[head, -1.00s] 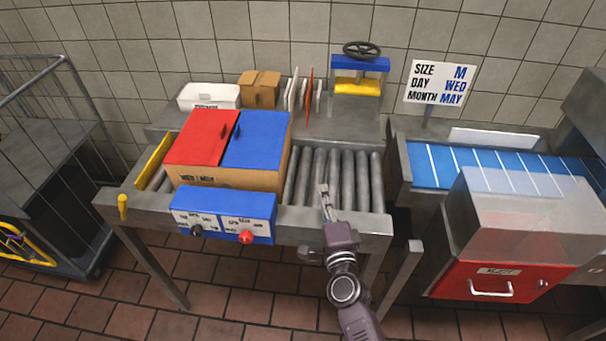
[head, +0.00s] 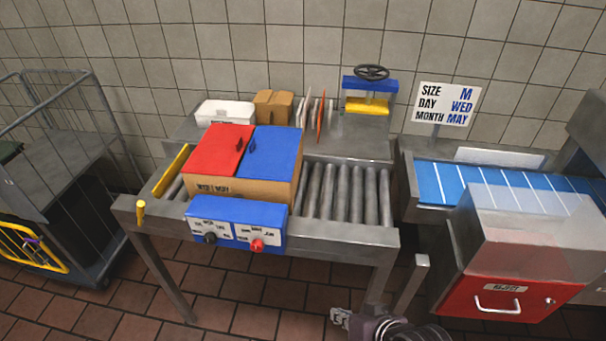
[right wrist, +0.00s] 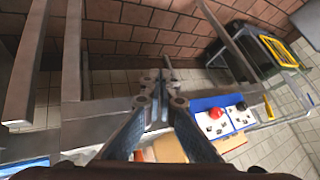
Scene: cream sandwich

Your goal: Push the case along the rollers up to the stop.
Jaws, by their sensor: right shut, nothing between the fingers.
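The case (head: 240,187) is a cardboard box with one red and one blue top flap. It sits upright on the rollers (head: 345,190), left of their middle. The stop looks to be the yellow bar (head: 170,171) at the left end; a narrow strip of rollers shows between it and the case. My right gripper (head: 338,318) is low at the bottom edge of the head view, in front of the roller table and apart from the case. In the right wrist view its fingers (right wrist: 157,88) are together and empty. My left gripper is not in view.
A blue control box (head: 236,224) with a black and a red knob juts from the table front. A blue belt (head: 510,187) and a red reject bin (head: 500,296) stand right. A wire cart (head: 60,190) stands left. The rollers right of the case are bare.

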